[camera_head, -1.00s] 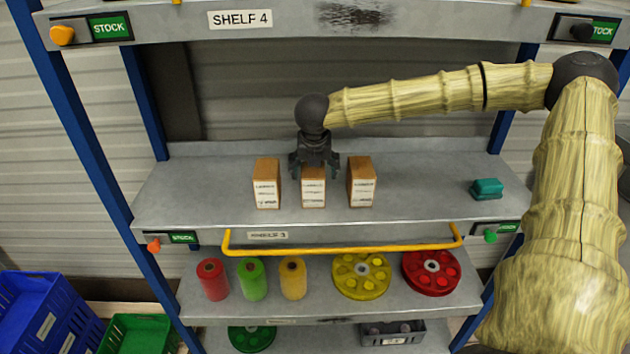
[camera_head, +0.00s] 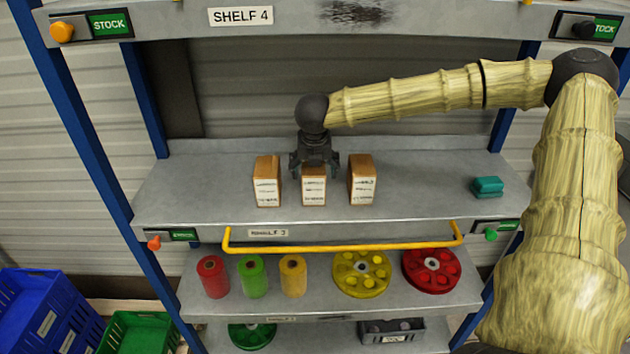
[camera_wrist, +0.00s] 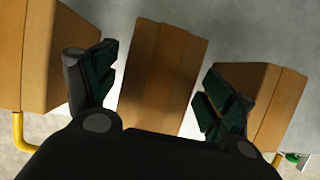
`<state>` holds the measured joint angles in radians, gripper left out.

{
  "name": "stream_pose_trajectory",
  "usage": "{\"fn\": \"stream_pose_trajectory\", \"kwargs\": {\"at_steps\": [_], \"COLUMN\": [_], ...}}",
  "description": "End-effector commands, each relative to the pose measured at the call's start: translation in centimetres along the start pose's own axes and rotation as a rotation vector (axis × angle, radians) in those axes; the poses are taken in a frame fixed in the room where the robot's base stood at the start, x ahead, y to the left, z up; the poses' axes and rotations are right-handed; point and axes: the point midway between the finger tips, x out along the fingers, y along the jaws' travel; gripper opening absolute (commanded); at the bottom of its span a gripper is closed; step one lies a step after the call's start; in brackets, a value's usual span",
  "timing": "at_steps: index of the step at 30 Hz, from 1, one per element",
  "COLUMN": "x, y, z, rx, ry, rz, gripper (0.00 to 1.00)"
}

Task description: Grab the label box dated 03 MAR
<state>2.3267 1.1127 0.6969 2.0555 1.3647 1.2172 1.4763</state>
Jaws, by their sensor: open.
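Three brown label boxes with white printed labels stand in a row on the middle shelf: a left box (camera_head: 267,182), a middle box (camera_head: 314,187) and a right box (camera_head: 362,180). The print is too small to read, so I cannot tell which is dated 03 MAR. My gripper (camera_head: 314,164) is open and points down over the middle box. In the wrist view the middle box (camera_wrist: 162,75) lies between the two open fingers, with gaps on both sides. The left box (camera_wrist: 50,45) and right box (camera_wrist: 275,100) flank the fingers closely.
A yellow rail (camera_head: 340,248) runs along the shelf's front edge. A teal box (camera_head: 487,187) stands at the right, with clear shelf before it. Coloured spools (camera_head: 252,278) and reels (camera_head: 361,274) fill the shelf below. Shelf 4 (camera_head: 300,22) is above.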

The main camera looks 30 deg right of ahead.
Motion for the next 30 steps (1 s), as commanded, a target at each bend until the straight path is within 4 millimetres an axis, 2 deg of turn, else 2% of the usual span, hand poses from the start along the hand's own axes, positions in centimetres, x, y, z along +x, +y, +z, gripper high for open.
{"fn": "stream_pose_trajectory", "kwargs": {"at_steps": [2, 9, 12, 20, 30], "x": [0.0, 0.0, 0.0, -0.2, -2.1], "y": [0.0, 0.0, 0.0, 0.0, 0.1], "z": [0.0, 0.0, 0.0, 0.1, 1.0], "rx": [0.000, 0.000, 0.000, 0.000, 0.001], "ry": [0.000, 0.000, -0.001, 0.000, -0.004], "rz": [0.000, 0.000, 0.000, 0.000, 0.001], "gripper": [0.81, 0.38, 0.24, 0.24, 0.24]}}
